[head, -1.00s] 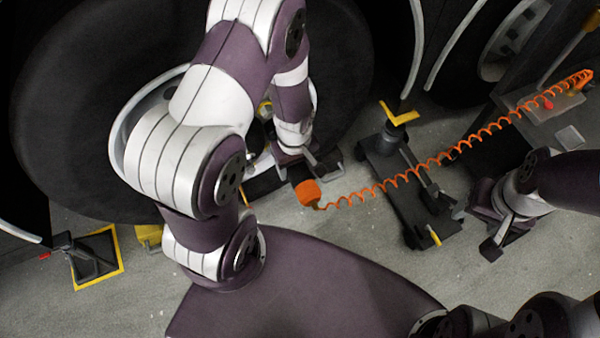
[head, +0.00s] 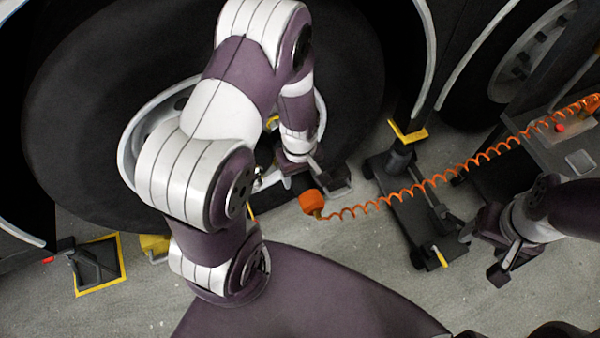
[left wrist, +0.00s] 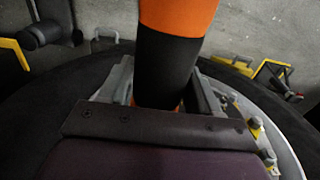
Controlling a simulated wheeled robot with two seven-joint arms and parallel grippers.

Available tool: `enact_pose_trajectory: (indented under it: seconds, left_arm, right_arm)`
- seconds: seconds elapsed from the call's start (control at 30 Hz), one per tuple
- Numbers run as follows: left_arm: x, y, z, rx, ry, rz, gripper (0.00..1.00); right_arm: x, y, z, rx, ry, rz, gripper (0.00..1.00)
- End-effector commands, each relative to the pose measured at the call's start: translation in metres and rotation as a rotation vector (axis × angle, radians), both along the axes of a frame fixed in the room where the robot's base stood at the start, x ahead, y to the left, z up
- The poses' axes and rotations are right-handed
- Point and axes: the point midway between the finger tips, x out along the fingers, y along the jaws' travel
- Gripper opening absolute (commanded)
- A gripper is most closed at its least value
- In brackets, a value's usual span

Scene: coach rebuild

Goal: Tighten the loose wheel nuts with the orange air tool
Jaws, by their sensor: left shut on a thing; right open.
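The orange air tool (head: 311,201) has an orange end and a black grip, with a coiled orange hose attached. My left gripper (head: 312,180) is shut on it in front of the large wheel (head: 65,125). In the left wrist view the tool's black grip (left wrist: 166,65) stands between the fingers (left wrist: 160,90). The tool's working end is hidden. Yellow-marked nuts (left wrist: 256,124) show on the pale rim in the left wrist view. My arm covers much of the wheel, and I cannot tell which nuts are loose. My right gripper (head: 485,257) is open and empty at right, above the floor.
A black jack (head: 405,210) with yellow parts stands right of the wheel. The coiled hose (head: 440,178) stretches over it to a dark cart (head: 560,150) at right. A yellow-edged chock (head: 97,265) lies at lower left. A second wheel (head: 530,50) is at upper right.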

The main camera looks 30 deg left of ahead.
Motion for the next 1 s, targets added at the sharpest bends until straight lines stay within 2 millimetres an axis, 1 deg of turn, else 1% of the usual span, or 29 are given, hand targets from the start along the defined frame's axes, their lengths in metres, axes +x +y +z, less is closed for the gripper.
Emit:
enact_pose_trajectory:
  seconds: [1.0]
  left_arm:
    - [0.020, 0.022, 0.001, 0.000, -0.003, 0.001, 0.19]
  right_arm:
    - [0.000, 0.000, 0.005, 0.000, 0.000, 0.000, 0.63]
